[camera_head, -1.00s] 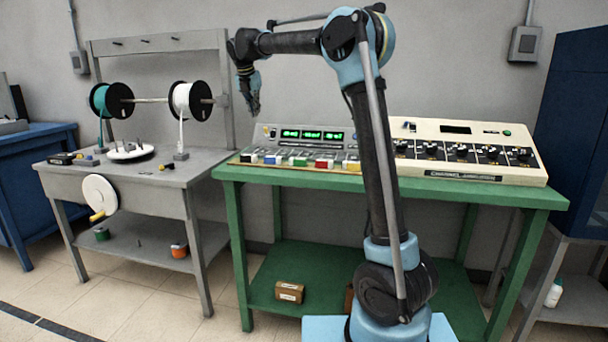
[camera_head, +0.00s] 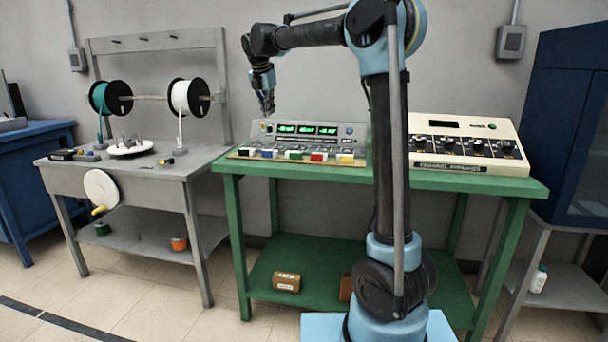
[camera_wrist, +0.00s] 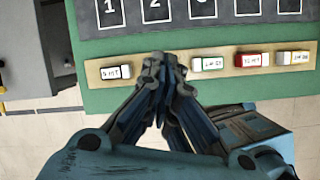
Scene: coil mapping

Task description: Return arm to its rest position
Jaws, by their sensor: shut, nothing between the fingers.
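My gripper (camera_head: 267,106) hangs pointing down from the raised arm, in front of the wall and above the left part of the green table (camera_head: 232,252). In the wrist view my gripper (camera_wrist: 160,62) has its fingers together with nothing between them. Below it lies a wooden strip (camera_wrist: 137,70) with several labelled blocks: a white block (camera_wrist: 116,72), a green and white block (camera_wrist: 207,64), a red and white block (camera_wrist: 251,60) and a yellow and white block (camera_wrist: 293,57). The fingers cover part of the strip in that view.
A grey panel (camera_head: 350,144) with green displays and a cream panel with knobs (camera_head: 470,124) stand on the green table. A grey bench (camera_head: 130,168) with two spools stands at left. A blue cabinet (camera_head: 560,110) stands at right.

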